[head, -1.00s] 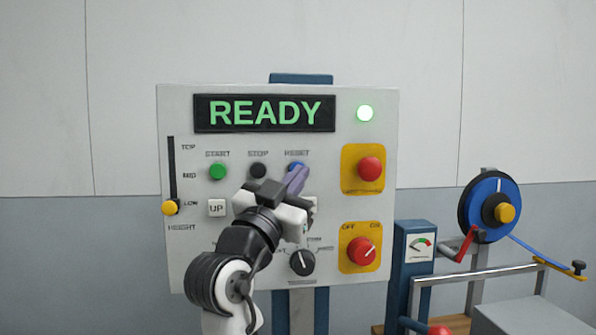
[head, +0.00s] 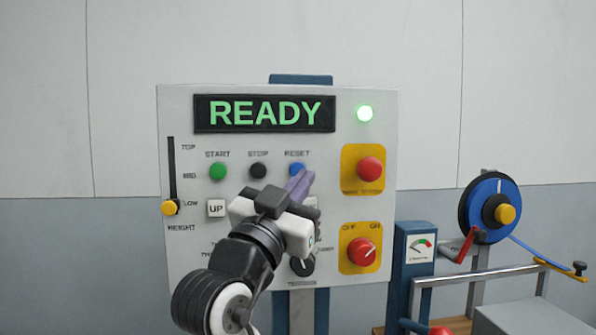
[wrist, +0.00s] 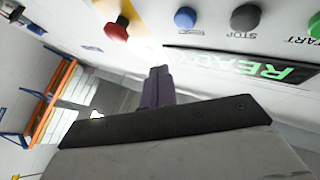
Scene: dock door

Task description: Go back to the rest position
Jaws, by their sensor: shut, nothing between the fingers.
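The control panel (head: 345,105) stands upright ahead of me, its display (head: 264,113) reading READY in green and its round lamp (head: 365,113) lit. My gripper (head: 300,183) is shut and empty in front of the panel. Its purple fingers point up just below the blue RESET button (head: 296,168), and I cannot tell the exact gap. In the wrist view the shut fingers (wrist: 158,86) are clear of the blue button (wrist: 185,18). My arm hides part of the panel's lower middle.
The panel also carries a green START button (head: 218,171), a black STOP button (head: 258,171), a red button (head: 370,169), a red rotary switch (head: 362,251) and a yellow height slider (head: 170,207). A blue reel (head: 478,212) on a metal frame stands at the right. Open space lies left.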

